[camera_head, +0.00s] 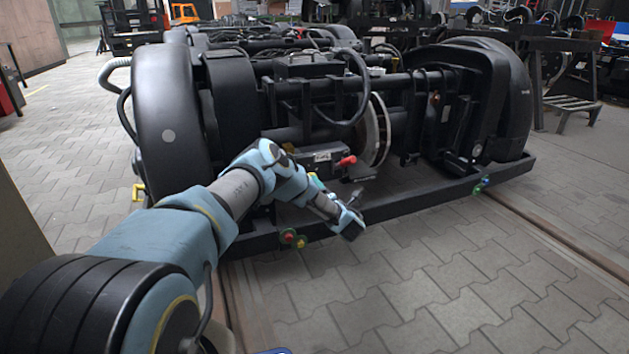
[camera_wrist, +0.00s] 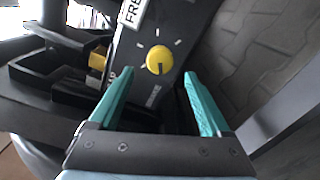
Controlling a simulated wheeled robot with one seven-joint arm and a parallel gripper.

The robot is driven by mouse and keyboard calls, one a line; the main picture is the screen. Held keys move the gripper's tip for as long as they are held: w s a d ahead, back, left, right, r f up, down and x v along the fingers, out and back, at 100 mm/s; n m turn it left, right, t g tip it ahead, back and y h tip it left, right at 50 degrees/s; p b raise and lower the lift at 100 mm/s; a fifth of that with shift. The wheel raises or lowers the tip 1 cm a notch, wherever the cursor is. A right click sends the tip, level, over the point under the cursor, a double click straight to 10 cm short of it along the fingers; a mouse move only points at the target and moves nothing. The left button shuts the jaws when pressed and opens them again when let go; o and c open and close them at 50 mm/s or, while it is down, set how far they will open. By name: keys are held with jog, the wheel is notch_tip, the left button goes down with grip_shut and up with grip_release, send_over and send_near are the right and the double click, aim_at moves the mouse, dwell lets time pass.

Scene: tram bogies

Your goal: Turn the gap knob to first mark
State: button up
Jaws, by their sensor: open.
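The yellow round gap knob (camera_wrist: 160,60) sits on a dark panel in the wrist view, with white tick marks around its upper side. A dark pointer line on the knob points down in the picture, towards my gripper. My gripper (camera_wrist: 158,77) is open, its two teal fingers on either side below the knob, with nothing between them. The fingertips appear apart from the knob. In the head view my arm reaches low to the bogie's front, by a dark box (camera_head: 322,157) with a white label; the knob cannot be made out there.
A white label (camera_wrist: 133,12) reading "FRE" is on the panel above the knob. A yellow part (camera_wrist: 97,60) shows left of it among dark frame parts. In the head view, a red handle (camera_head: 346,161) and the bogie's low front rail (camera_head: 420,201) are close to my arm. Paved floor in front is clear.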

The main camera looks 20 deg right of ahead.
jog(key=shift+s+d+p, duration=0.2)
jog(key=shift+s+p, duration=0.15)
jog(key=shift+s, duration=1.05)
jog(key=shift+s+d+p, duration=0.15)
jog(key=shift+s+p, duration=0.15)
jog(key=shift+s, duration=1.05)
